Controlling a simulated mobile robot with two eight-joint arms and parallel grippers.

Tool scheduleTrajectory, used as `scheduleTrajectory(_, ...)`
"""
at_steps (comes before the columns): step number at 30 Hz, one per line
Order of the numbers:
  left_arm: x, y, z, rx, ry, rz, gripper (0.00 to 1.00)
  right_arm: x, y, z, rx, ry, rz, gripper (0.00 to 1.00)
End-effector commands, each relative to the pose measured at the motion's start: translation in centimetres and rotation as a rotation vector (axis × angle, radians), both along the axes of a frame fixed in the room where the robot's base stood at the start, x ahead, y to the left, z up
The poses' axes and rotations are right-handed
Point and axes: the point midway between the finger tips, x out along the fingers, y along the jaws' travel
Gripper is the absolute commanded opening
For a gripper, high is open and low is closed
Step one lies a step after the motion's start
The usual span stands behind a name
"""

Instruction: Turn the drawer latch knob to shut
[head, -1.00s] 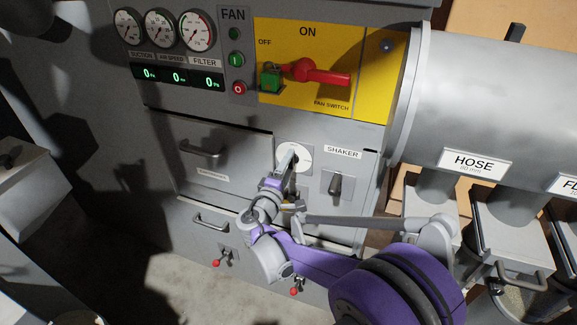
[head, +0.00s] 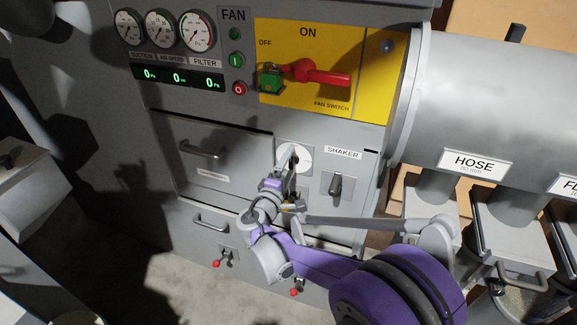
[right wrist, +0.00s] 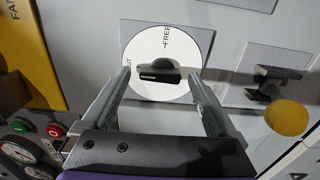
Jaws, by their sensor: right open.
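The latch knob (right wrist: 160,70) is a black bar with a rounded hub on a white round dial (right wrist: 185,50). In the right wrist view its bar lies across the picture. The dial reads FREE at the top, and letters ending in "UT" show at its left. In the head view the dial (head: 305,156) is on the grey panel, right of the drawer (head: 238,165), and my arm partly hides it. My right gripper (right wrist: 161,79) is open, with one finger on each side of the knob and a gap to each. Whether the tips reach the knob's depth is unclear. My left gripper is not in view.
A shaker switch (head: 335,185) is just right of the dial. The yellow fan switch plate (head: 310,50) with its red handle is above. A large grey hose duct (head: 490,100) is at the right. A lower drawer handle (head: 211,222) and red-tipped latches are below.

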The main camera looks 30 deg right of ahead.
Motion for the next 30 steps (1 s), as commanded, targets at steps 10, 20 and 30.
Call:
scheduleTrajectory(10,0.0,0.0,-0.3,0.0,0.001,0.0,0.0,-2.8,3.5,0.0,0.001,0.0,0.005,0.93)
scheduleTrajectory(20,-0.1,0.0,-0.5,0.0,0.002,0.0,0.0,-6.4,7.7,0.0,0.0,0.0,0.003,0.93)
scheduleTrajectory(30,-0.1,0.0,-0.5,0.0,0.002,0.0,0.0,-7.1,8.2,0.0,0.0,0.0,0.0,0.93)
